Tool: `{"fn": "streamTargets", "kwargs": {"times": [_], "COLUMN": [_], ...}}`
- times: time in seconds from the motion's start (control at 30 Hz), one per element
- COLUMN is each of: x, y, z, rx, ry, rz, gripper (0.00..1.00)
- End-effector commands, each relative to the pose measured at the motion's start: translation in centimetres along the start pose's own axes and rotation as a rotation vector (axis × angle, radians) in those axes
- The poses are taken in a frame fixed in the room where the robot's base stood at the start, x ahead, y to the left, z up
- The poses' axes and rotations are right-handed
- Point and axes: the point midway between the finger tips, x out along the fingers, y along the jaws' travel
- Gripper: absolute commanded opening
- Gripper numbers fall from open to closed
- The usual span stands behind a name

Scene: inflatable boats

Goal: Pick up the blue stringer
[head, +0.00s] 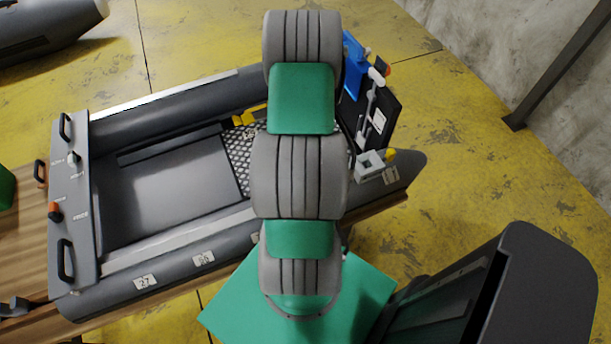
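A blue piece (353,66) shows at the upper right end of the grey inflatable boat (205,257), beside my arm. It is partly hidden behind my arm, and I cannot tell for sure whether it is the blue stringer. My green and grey arm stretches up through the middle of the view and covers part of the boat. My gripper does not show, so I cannot tell what it holds.
The boat rests on a wooden surface (22,228). A black transom panel (384,118) with white and grey fittings stands at its right end. A second grey boat (45,22) shows at the top left. The yellow floor (455,125) is clear towards the concrete wall (480,35).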

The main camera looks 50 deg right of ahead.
Motion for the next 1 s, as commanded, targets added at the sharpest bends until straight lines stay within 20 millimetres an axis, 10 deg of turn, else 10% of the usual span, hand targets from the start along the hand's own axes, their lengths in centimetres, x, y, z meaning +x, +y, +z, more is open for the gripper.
{"fn": "streamTargets", "kwargs": {"times": [0.27, 0.77, 1.0], "x": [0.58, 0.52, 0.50], "y": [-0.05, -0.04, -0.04], "z": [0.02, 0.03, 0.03], "rx": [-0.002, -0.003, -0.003], "ry": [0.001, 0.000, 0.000], "rz": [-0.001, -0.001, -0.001], "gripper": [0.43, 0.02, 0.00]}}
